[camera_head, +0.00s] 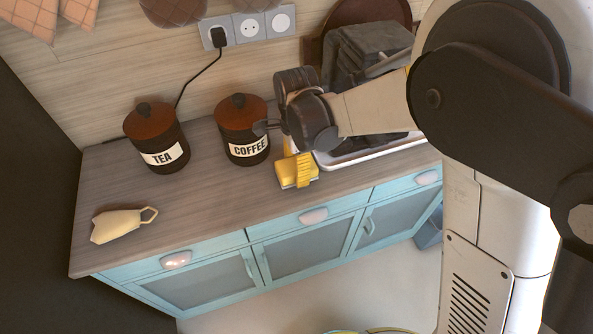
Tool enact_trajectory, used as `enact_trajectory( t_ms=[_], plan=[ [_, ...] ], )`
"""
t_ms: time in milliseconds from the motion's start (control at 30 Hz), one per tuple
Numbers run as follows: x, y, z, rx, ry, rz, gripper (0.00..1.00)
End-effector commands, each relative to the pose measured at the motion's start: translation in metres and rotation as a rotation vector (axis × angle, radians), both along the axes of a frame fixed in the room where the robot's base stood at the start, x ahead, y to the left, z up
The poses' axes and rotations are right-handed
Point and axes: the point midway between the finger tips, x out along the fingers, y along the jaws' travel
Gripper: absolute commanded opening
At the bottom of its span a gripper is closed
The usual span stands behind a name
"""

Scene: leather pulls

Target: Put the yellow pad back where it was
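The yellow pad (296,174) is at the counter's front part, right of the coffee canister and by the left end of a white-rimmed tray. It has a pale lower edge, and a ribbed yellow part shows on its right side. I cannot tell whether it rests flat on the counter. My gripper (267,127) is above and behind the pad in the picture, pointing left toward the coffee canister (243,125). The fingers are small and dark here, so I cannot tell whether they are open or touching the canister. My arm hides part of the tray.
A tea canister (157,140) stands left on the counter (200,205). A cream jug (120,224) lies on its side at the front left. The white-rimmed tray (375,153) and a dark grey object (362,50) are at right. Bare counter lies between jug and pad.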

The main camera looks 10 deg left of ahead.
Motion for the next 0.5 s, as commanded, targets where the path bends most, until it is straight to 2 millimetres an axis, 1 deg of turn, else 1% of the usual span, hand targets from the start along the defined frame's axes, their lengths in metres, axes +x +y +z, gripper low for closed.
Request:
enact_trajectory(
  t_ms=[33,233,333,367,400,500],
  plan=[
    [0.0002,0.0001,-0.0053,0.000,0.000,0.000,0.26],
    [0.0001,0.0000,-0.0035,0.000,0.000,0.000,0.26],
    [0.0001,0.0000,-0.0063,0.000,0.000,0.000,0.26],
    [0.0001,0.0000,-0.0054,0.000,0.000,0.000,0.68],
    [0.0001,0.0000,-0.0051,0.000,0.000,0.000,0.81],
    [0.0001,0.0000,-0.0050,0.000,0.000,0.000,0.81]
  ],
)
